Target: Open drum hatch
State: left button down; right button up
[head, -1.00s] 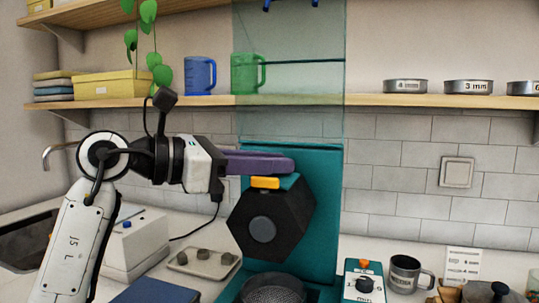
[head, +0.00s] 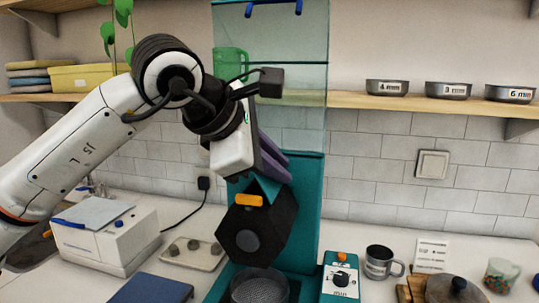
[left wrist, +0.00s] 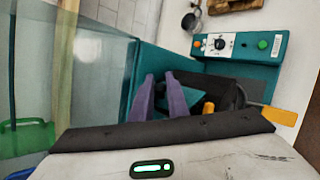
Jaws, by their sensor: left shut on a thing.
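The black hexagonal drum (head: 240,236) hangs in front of the teal stand, with an orange tab (head: 248,201) at its upper front edge. A teal hatch panel (head: 264,189) stands tilted up at the drum's top; it also shows in the left wrist view (left wrist: 160,106). My left gripper (head: 273,165) reaches down from above, its purple fingers shut on the hatch. In the left wrist view, the fingers (left wrist: 163,95) flank the panel. The fingertips' exact contact and the drum's inside are hidden. My right gripper is out of view.
A round mesh bowl (head: 258,286) sits below the drum. A teal control box (head: 341,277) and metal mug (head: 380,263) stand to the right. A clear panel (head: 290,70) rises behind my gripper. A tray (head: 193,254) and white box (head: 107,240) lie left.

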pick_arm(q)
jog(key=shift+s+d+r+m+y, duration=0.1)
jog(key=shift+d+m+y, duration=0.3)
jog(key=shift+y, duration=0.3)
jog(key=shift+s+d+m+t+y+p, duration=0.2)
jog(key=shift+d+m+t+y+p, duration=0.35)
jog(key=shift+y, duration=0.55)
jog(key=shift+s+d+f+m+t+y, duration=0.15)
jog(key=shift+d+f+m+t+y, duration=0.2)
jog(key=shift+m+y, duration=0.35)
jog(key=shift+s+d+f+m+t+y, duration=0.15)
jog(key=shift+d+f+m+y, duration=0.25)
jog(key=shift+y, duration=0.6)
jog(key=c, duration=2)
grip_release()
jog(key=shift+d, duration=0.1)
